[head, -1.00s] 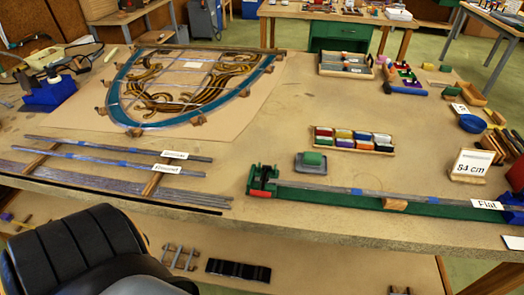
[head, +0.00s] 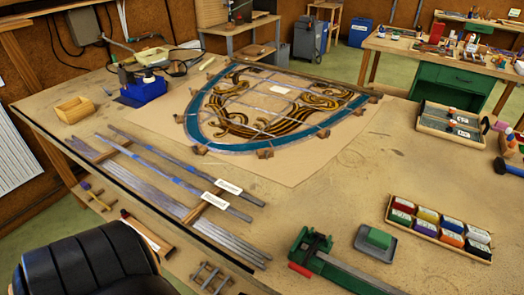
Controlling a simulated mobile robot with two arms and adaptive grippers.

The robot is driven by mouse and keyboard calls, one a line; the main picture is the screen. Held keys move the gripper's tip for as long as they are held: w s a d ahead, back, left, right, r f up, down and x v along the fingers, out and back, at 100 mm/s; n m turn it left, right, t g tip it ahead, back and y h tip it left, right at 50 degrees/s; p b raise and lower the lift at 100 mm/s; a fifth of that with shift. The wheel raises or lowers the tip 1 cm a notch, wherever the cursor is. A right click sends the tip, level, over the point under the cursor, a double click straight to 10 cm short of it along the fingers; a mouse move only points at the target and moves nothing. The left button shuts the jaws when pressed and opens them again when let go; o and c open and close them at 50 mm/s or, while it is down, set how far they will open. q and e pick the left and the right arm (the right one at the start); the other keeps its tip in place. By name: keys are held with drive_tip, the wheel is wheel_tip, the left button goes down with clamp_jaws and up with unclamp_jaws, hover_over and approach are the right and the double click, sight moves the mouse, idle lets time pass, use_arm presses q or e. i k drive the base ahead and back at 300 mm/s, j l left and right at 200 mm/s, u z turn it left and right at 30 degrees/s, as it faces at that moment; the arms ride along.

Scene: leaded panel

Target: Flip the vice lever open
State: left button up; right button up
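The green vice (head: 313,246) stands at the front edge of the bench, low in the head view and right of centre. Its red lever (head: 300,270) shows low at the vice's front left side. A grey strip (head: 350,271) runs from the vice to the lower right along a green bar (head: 335,275), and both leave the picture at the bottom edge. I cannot tell from this view whether the lever is open or closed. Neither of my grippers is in view.
The leaded panel (head: 275,105) is behind. A black padded shape (head: 85,260) fills the lower left.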

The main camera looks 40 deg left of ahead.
sight(312, 248)
drive_tip(key=u, duration=0.9)
